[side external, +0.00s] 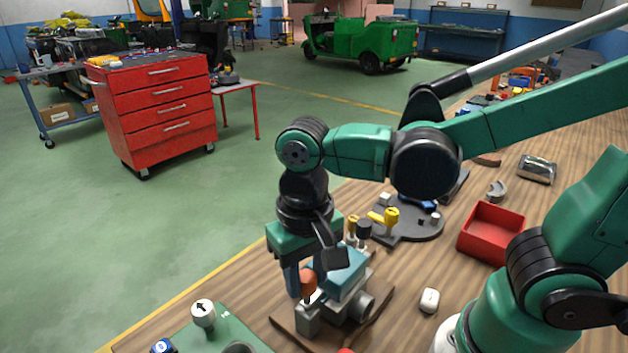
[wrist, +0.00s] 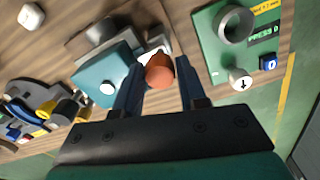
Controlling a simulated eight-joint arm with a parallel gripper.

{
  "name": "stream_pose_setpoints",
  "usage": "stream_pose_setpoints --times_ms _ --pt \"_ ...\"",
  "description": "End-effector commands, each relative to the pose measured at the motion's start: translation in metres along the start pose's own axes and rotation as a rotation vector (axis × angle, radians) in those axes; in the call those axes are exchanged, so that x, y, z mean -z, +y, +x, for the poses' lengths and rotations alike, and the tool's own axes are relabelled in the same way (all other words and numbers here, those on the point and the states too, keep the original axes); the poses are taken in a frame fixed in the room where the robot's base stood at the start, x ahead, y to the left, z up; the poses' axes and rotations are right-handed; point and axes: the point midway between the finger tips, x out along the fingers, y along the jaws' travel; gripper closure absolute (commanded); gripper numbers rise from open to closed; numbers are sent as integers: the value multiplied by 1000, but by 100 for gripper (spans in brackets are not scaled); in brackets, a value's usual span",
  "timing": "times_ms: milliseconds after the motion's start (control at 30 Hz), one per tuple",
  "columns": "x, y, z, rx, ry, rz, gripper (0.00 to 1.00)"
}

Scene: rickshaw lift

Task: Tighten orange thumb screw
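The orange thumb screw (side external: 308,283) stands upright on a grey block at the front of a fixture with a teal body (side external: 345,275). In the wrist view the screw (wrist: 160,72) shows between the tips of my two blue fingers. My gripper (side external: 314,276) points down over the fixture. Its fingers stand apart, one on each side of the screw. In the wrist view my gripper (wrist: 159,64) appears to leave narrow gaps beside the screw; contact is not clear. The screw's shaft is mostly hidden.
A green panel (wrist: 215,55) with a round ring, a white arrow knob (side external: 203,313) and a blue button (side external: 162,347) lies beside the fixture. A dark holder with yellow knobs (side external: 391,216) stands behind. A red bin (side external: 492,231) and a small white object (side external: 429,300) are to the right.

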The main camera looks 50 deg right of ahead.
Motion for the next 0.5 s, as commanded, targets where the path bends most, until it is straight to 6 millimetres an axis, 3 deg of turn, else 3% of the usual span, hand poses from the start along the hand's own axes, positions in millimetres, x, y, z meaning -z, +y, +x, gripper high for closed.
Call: stream_pose_setpoints --times_ms 33,100,500 --pt "0 0 0 0 0 0 47" --pt "0 0 0 0 0 0 35" --pt "0 0 -6 0 0 -1 35"
